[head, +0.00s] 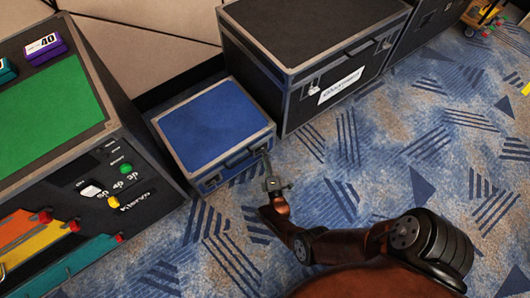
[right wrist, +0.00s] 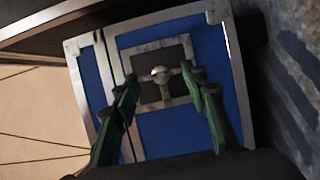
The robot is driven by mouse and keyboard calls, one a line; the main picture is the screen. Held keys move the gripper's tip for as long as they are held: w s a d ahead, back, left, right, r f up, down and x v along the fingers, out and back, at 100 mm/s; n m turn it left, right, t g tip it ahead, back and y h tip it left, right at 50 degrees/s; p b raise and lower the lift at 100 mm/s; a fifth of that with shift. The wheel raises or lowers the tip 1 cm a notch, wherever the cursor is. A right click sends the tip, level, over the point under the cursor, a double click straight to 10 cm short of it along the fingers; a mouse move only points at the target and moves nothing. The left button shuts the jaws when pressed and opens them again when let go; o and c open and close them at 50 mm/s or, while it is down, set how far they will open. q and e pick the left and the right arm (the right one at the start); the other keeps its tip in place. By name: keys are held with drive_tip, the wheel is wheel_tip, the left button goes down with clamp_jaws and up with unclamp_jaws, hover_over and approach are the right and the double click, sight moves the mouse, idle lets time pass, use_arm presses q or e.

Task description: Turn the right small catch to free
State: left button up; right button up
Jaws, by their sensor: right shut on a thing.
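The blue case (head: 215,125) with metal edges sits on the carpet, its lid down. Its front carries a dark handle and small catches. My right gripper (head: 266,158) is at the right end of that front, and its fingers cover most of the right small catch in the head view. In the right wrist view the right small catch (right wrist: 160,73) shows as a small silver butterfly piece in a dark recess with a metal frame. My right gripper (right wrist: 160,72) is shut on it, one fingertip at each side. My left gripper is out of view.
A large black case (head: 320,75) with a white label stands right behind the blue case. A black console (head: 125,180) with a green top and coloured levers stands at the left. Patterned blue carpet (head: 400,150) is clear at the right.

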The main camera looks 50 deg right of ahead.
drive_tip(key=o, duration=1.2)
drive_tip(key=shift+c, duration=0.2)
drive_tip(key=v, duration=0.7)
drive_tip(key=shift+s, duration=0.2)
drive_tip(key=shift+a+f, duration=0.1)
